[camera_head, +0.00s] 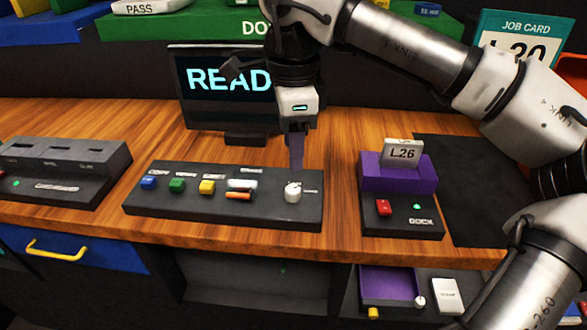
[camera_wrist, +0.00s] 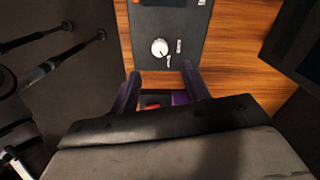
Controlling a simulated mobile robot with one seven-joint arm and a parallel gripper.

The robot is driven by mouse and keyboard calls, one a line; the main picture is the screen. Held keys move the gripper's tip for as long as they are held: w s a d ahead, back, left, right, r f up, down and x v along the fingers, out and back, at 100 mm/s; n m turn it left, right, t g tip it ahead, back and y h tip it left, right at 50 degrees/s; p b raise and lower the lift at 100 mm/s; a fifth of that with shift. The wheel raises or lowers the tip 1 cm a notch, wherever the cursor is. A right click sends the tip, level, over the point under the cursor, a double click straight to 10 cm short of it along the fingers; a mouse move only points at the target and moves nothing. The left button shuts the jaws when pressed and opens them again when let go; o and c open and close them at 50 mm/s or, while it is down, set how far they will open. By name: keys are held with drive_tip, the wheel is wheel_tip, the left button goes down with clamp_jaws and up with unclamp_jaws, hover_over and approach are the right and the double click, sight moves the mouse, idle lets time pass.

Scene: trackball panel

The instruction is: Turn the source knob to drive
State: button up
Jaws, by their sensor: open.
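The source knob (camera_head: 293,191) is a round white knob at the right end of the black control panel (camera_head: 225,214). In the wrist view the knob (camera_wrist: 159,47) shows a dark pointer mark, with small labels beside and below it that are too small to read. My gripper (camera_head: 297,166) points down just above the knob in the head view. In the wrist view my gripper (camera_wrist: 160,82) has its two purple fingers apart, with nothing between them. The knob lies beyond the fingertips there and appears untouched.
The panel also has blue (camera_head: 148,182), green (camera_head: 177,185) and yellow (camera_head: 207,187) buttons. A dock (camera_head: 402,222) with a purple cradle holding an L26 block (camera_head: 402,153) stands to the right. A screen (camera_head: 222,88) stands behind, partly hidden by my arm. A grey slotted unit (camera_head: 60,165) is at left.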

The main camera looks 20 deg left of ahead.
wheel_tip(320, 180, up, 5)
idle(0.7)
